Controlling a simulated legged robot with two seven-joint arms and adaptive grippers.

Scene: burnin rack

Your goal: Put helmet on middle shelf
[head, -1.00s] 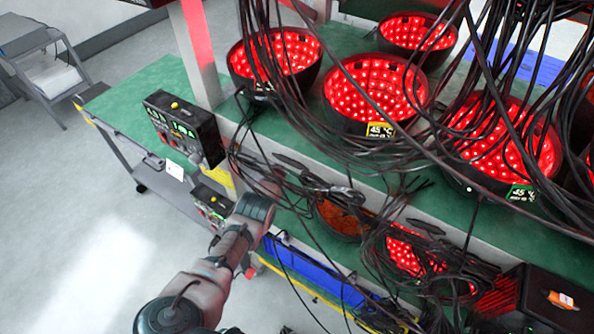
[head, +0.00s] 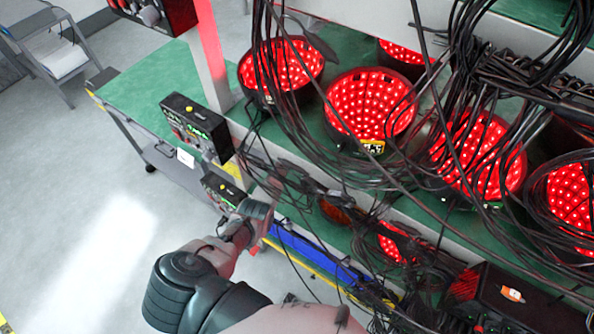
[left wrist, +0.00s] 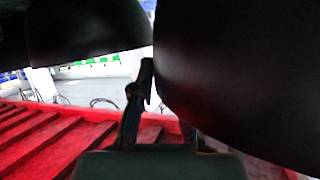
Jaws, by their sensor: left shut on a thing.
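Several black helmets with red-lit insides lie open side up on the green middle shelf; one is the front helmet (head: 370,104), another the left helmet (head: 283,66). On the shelf below, a darker helmet (head: 336,211) with a dull orange-red inside is partly hidden by cables. My left gripper (head: 292,178) reaches in beside this darker helmet, among the cables. In the left wrist view my left gripper (left wrist: 142,95) is shut beside a large black curved shell (left wrist: 235,75); its hold seems to be on a helmet's edge, but the contact is hard to see. My right gripper is out of view.
Black cables (head: 465,95) hang across the rack and over the helmets. Control boxes (head: 197,125) stand left of my gripper. A grey post (head: 207,50) rises at the rack's left. A black box (head: 510,295) sits at lower right. The left green shelf end is mostly bare.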

